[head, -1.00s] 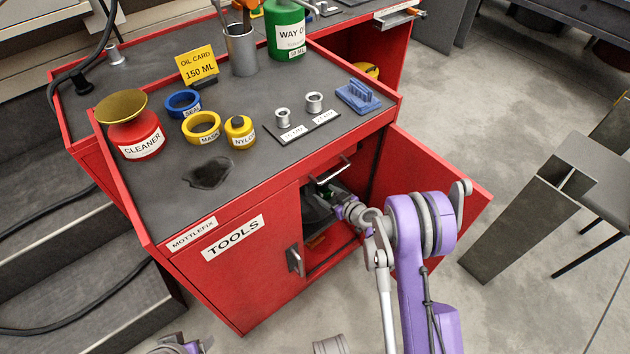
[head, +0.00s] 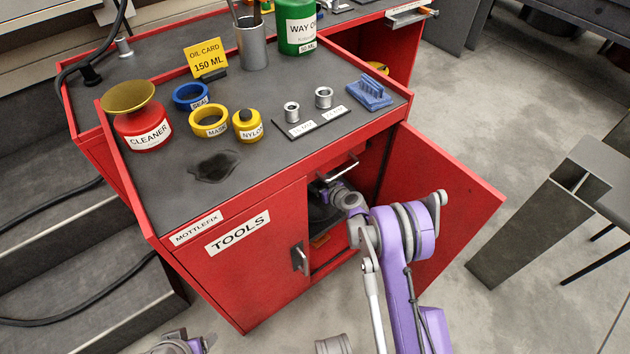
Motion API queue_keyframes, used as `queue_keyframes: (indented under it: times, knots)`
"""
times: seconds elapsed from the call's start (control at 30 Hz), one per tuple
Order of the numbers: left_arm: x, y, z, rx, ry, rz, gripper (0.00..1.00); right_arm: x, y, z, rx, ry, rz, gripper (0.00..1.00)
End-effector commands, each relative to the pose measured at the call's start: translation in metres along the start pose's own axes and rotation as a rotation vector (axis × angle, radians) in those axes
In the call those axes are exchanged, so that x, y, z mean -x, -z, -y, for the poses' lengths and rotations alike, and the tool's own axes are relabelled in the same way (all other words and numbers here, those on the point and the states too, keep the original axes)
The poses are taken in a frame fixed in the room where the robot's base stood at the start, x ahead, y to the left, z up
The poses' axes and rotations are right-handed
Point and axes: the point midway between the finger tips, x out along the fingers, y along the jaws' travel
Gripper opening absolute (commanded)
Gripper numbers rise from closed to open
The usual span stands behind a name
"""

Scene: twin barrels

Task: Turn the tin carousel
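The red tool cabinet's (head: 225,275) right-hand door (head: 445,215) stands open. Inside the opening, a dark rounded shape (head: 321,212) shows in the shadow; I cannot tell whether it is the tin carousel. My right arm reaches into the opening from the lower right. Its gripper (head: 332,192) is at the upper part of the opening by the dark shape. Its fingertips are hidden in shadow, so I cannot see whether it holds anything. My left gripper is not in view; only a part of my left arm shows at the bottom edge.
The closed left door has a handle (head: 300,258).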

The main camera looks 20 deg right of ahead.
Motion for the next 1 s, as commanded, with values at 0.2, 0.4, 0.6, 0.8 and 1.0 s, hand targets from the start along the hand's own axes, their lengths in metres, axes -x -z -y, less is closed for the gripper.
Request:
queue_keyframes:
  times: [0.2,0.4,0.6,0.8,1.0]
  knots:
    - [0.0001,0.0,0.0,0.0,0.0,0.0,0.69,0.0002,0.0,0.0001,0.0,0.0,0.0,0.46]
    - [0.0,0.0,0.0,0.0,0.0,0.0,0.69,0.0003,-0.0001,0.0001,0.0,0.0,0.0,0.1]
    - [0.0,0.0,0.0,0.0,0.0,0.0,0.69,0.0003,-0.0001,0.0001,0.0,0.0,0.0,0.0]
    - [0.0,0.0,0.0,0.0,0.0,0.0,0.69,0.0004,-0.0001,0.0001,0.0,0.0,0.0,0.0]
    - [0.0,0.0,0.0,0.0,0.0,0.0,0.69,0.0004,-0.0001,0.0001,0.0,0.0,0.0,0.0]
